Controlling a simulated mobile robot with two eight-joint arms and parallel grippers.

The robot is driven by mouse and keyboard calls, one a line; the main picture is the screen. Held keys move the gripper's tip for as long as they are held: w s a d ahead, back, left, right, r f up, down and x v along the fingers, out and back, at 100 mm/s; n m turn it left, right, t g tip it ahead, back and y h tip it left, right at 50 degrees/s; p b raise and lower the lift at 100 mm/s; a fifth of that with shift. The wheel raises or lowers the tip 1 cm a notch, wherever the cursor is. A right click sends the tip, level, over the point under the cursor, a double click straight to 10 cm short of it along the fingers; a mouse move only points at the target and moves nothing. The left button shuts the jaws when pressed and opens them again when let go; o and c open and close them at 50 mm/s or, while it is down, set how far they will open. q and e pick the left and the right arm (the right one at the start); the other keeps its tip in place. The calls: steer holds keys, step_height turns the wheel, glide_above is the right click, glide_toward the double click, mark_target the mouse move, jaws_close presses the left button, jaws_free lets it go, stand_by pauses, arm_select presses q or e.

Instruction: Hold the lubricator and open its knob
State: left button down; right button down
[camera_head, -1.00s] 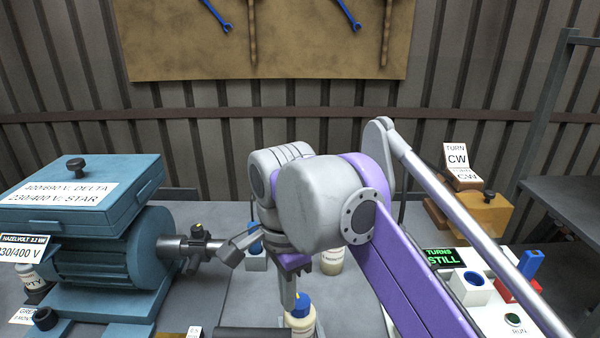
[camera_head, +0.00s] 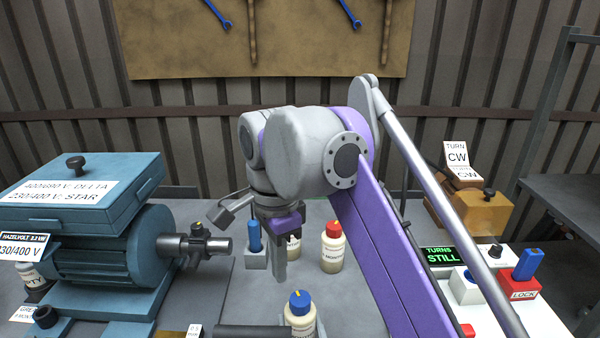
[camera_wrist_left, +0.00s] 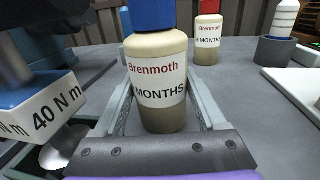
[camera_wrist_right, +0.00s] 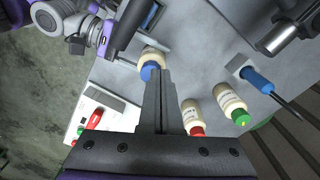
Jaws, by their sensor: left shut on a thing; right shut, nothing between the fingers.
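The lubricator (camera_head: 302,322) is a cream bottle with a blue knob (camera_head: 299,301) bearing a yellow mark on top. It stands upright near the front edge of the head view. My left gripper (camera_wrist_left: 164,88) is shut around its body, one finger on each side; the left wrist view shows its label (camera_wrist_left: 158,80) reading "Brenmoth" and "MONTHS". My right gripper (camera_head: 279,275) points down, shut and empty, above and slightly left of the knob, apart from it in the head view. The right wrist view shows its shut fingertips (camera_wrist_right: 161,75) near the blue knob (camera_wrist_right: 149,71).
A red-capped bottle (camera_head: 332,250) and a green-capped bottle (camera_wrist_right: 230,103) stand behind. A blue-handled tool (camera_head: 254,238) sits in a holder beside them. The blue motor (camera_head: 105,250) fills the left. A white panel (camera_head: 520,305) with switches lies right.

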step_height(320, 180, down, 7)
steer(key=shift+r, duration=0.15)
stand_by(0.4)
steer(key=shift+d, duration=0.35)
stand_by(0.6)
steer(key=shift+s, duration=0.2)
steer(key=shift+s+d, duration=0.45)
steer(key=shift+s, duration=0.15)
step_height(320, 180, up, 6)
glide_above(290, 319)
steer(key=shift+s+a, duration=0.25)
steer(key=shift+a, duration=0.1)
stand_by(0.5)
